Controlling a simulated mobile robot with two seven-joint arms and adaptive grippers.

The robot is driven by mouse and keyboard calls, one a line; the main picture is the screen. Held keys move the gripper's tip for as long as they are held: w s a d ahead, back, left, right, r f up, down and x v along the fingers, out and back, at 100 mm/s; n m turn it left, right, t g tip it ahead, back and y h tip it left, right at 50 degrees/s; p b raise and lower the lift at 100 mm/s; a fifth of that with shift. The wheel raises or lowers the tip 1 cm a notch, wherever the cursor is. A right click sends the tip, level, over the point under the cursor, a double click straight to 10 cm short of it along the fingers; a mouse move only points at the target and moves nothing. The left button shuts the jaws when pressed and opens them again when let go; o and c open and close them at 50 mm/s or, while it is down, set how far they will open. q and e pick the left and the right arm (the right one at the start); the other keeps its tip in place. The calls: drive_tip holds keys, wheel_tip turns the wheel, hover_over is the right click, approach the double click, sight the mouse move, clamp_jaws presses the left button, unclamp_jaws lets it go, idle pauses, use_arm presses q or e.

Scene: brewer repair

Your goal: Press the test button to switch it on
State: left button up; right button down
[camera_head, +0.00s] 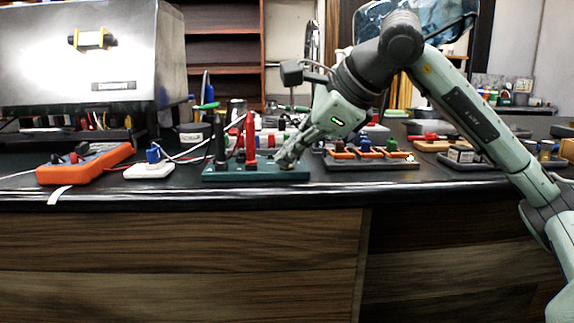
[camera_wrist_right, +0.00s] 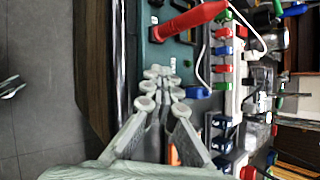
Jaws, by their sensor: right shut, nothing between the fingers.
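A teal test board (camera_head: 225,174) sits near the front edge of the dark bench, with a red probe (camera_head: 250,138) and a black probe (camera_head: 220,140) standing on it. My right gripper (camera_head: 285,161) is shut and empty, its fingertips at the right end of the board. In the right wrist view, the closed fingertips (camera_wrist_right: 158,72) are over the teal board (camera_wrist_right: 150,57), beside the red probe (camera_wrist_right: 190,20). I cannot make out the test button; the fingertips may be covering it. Whether they touch the board is unclear. My left gripper is not in view.
Left of the board are a white block with a blue part (camera_head: 150,170) and an orange unit (camera_head: 85,163). To the right is a dark tray with orange parts (camera_head: 370,160). Cables and several small coloured parts crowd behind. The strip along the front edge is mostly clear.

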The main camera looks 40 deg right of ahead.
idle(0.4)
drive_tip(key=shift+r+p, duration=0.25)
drive_tip(key=shift+p, duration=0.2)
drive_tip(key=shift+r, duration=0.1)
wheel_tip(320, 180, up, 6)
drive_tip(key=p, duration=0.6)
